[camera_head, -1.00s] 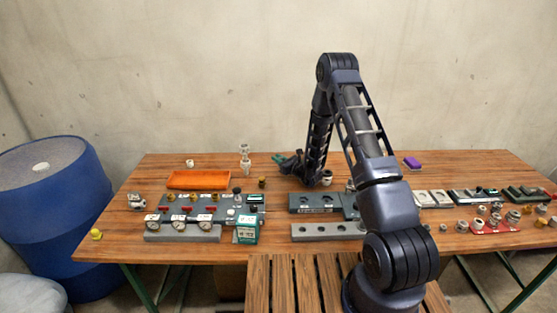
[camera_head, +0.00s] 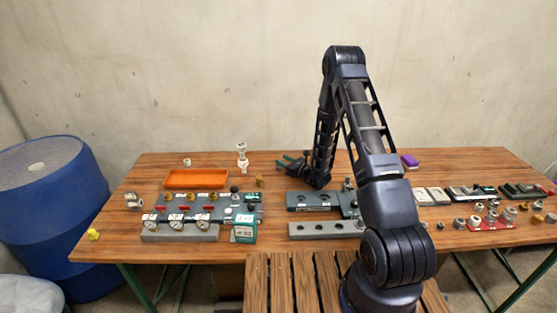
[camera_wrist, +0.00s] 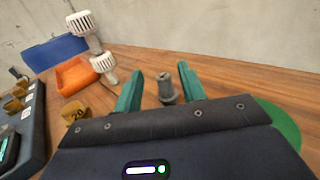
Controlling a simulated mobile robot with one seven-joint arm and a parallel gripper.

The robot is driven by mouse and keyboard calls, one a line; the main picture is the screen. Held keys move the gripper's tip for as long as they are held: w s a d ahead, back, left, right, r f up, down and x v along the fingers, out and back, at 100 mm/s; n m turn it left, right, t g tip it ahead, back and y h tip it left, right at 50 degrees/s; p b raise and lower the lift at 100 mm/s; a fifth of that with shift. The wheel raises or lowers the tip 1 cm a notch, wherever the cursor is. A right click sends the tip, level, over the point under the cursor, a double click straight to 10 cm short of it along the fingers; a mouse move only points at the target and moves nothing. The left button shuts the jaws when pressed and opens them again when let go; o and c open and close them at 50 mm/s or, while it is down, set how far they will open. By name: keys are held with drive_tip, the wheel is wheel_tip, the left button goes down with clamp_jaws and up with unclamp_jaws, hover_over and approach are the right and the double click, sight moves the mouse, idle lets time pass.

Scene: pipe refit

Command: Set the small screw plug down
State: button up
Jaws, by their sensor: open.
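A small grey plug with a slotted top, which looks like the small screw plug (camera_wrist: 166,89), stands upright on the wooden table between my fingers in the wrist view. A gap shows on each side of it. My gripper (camera_wrist: 158,88) is open, its two green fingers spread around the plug. In the head view my gripper (camera_head: 291,164) is low over the back of the table, left of my arm. I cannot make out the plug there.
An orange tray (camera_head: 195,179), a tall white fitting (camera_head: 242,157) and a brass fitting (camera_head: 259,181) stand left of my gripper. A gauge panel (camera_head: 181,207) and grey hole blocks (camera_head: 325,229) lie nearer. Bare table lies behind the plug.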

drive_tip(key=shift+v, duration=1)
drive_tip(key=s+a+r+n+g+y, duration=0.2)
drive_tip(key=s+r+n+g, duration=0.35)
drive_tip(key=r, duration=0.55)
drive_tip(key=s+a+r+n+g+y, duration=0.2)
drive_tip(key=s+r+n+g, duration=0.4)
drive_tip(key=r, duration=0.5)
drive_tip(key=s+d+r+n+g+h, duration=0.1)
drive_tip(key=s+d+r+n+h, duration=0.1)
drive_tip(key=s+r+n, duration=0.3)
drive_tip(key=s+d+r+n+g+h, duration=0.1)
drive_tip(key=s+d+r+n+h, duration=0.15)
drive_tip(key=s, duration=0.55)
drive_tip(key=s+d+r+n+t+h, duration=0.2)
drive_tip(key=s+d+r+n+h, duration=0.1)
drive_tip(key=s+d+h, duration=0.3)
drive_tip(key=s+d+r+n+t+h, duration=0.3)
drive_tip(key=s+d+r+n+h, duration=0.1)
drive_tip(key=s+d, duration=0.7)
drive_tip(key=shift+s+d+r+n+h, duration=0.3)
drive_tip(key=shift+d+n+h, duration=0.2)
drive_tip(key=shift+d+h, duration=0.7)
